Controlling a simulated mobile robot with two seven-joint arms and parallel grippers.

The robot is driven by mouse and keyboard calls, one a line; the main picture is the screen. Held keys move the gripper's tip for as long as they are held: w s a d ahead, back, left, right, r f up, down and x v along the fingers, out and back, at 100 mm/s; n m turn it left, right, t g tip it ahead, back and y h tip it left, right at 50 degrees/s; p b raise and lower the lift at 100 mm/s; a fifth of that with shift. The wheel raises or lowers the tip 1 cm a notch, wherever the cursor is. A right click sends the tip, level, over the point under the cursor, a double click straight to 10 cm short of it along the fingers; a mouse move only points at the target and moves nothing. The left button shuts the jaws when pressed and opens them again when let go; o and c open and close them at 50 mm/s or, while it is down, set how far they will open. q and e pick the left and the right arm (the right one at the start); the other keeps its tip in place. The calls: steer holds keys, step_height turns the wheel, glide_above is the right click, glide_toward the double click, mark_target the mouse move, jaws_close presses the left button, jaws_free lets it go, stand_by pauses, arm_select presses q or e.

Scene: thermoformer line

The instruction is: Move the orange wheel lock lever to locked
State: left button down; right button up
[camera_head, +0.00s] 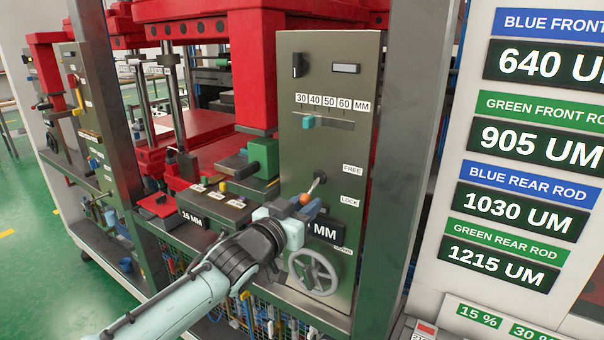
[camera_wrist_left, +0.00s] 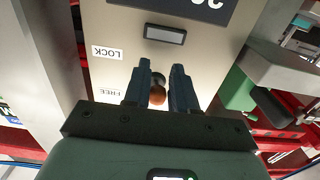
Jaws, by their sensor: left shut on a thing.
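The orange knob (camera_head: 305,199) of the wheel lock lever is between the fingertips of my left gripper (camera_head: 300,207), which is shut on it. The lever's rod runs from the knob up and right to a dark joint (camera_head: 320,176) on the grey-green panel (camera_head: 300,150). The left wrist view shows the orange knob (camera_wrist_left: 157,95) between the two dark fingers (camera_wrist_left: 160,90). Labels FREE (camera_head: 352,169) and LOCK (camera_head: 350,201) are right of the lever. The knob's exact position between them cannot be told. My right gripper is not in view.
A grey handwheel (camera_head: 314,272) is low on the panel, below my left gripper. A dark MM display (camera_head: 325,231) is close beside the gripper. A slider with a teal knob (camera_head: 308,121) is higher up. A green block (camera_head: 263,157) stands left of the panel.

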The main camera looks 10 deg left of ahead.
arm_select(q)
steer(key=shift+w+d+f, duration=0.1)
steer(key=shift+w+f, duration=0.1)
steer(key=shift+f, duration=0.3)
steer(key=c, duration=0.9)
jaws_free()
steer(key=shift+r, duration=0.1)
steer(key=shift+o, duration=0.4)
steer(key=shift+w, duration=0.15)
steer(key=p+v, duration=0.1)
steer(key=v, duration=0.6)
steer(key=shift+r, duration=0.15)
